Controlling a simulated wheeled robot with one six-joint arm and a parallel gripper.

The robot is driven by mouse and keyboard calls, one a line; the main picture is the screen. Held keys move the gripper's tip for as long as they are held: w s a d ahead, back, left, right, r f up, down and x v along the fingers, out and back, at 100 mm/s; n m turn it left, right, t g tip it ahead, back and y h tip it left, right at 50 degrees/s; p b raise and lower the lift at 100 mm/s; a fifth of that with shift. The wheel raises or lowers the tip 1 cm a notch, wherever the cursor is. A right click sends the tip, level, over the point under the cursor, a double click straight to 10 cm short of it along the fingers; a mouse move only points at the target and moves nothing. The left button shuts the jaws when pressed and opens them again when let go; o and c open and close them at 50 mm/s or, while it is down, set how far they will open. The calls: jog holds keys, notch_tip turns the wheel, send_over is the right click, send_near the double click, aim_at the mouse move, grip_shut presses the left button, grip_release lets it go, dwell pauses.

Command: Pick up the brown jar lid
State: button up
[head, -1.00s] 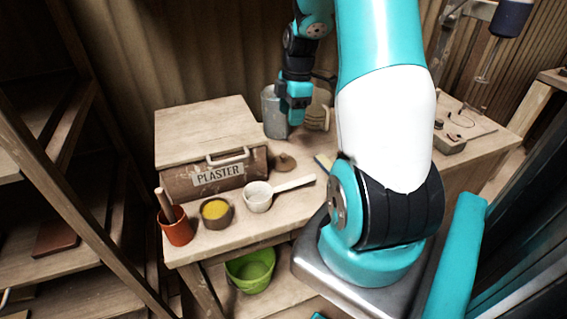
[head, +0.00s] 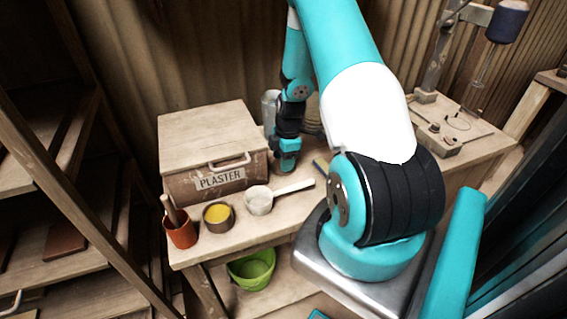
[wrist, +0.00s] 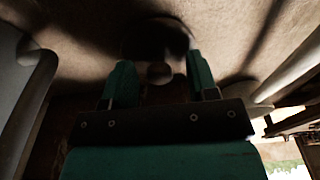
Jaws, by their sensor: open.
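The brown jar lid (wrist: 152,38) lies on the bench top, seen in the wrist view as a dark, shadowed disc with a round knob (wrist: 158,73). My gripper (wrist: 158,64) is open, with one finger on each side of the knob. I cannot tell whether the fingers touch it. In the head view my gripper (head: 287,166) points down to the bench, right of the plaster box, and hides the lid.
The plaster box (head: 210,150) stands close on the left. A metal can (head: 270,105) is behind my gripper. A white scoop (head: 259,200), a bowl of yellow powder (head: 218,216) and an orange cup (head: 180,231) are in front. A green bucket (head: 252,270) sits below.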

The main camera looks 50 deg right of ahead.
jog(key=shift+f, duration=0.15)
grip_shut()
notch_tip(320, 180, up, 20)
jog(key=b, duration=0.2)
jog(key=shift+b, duration=0.4)
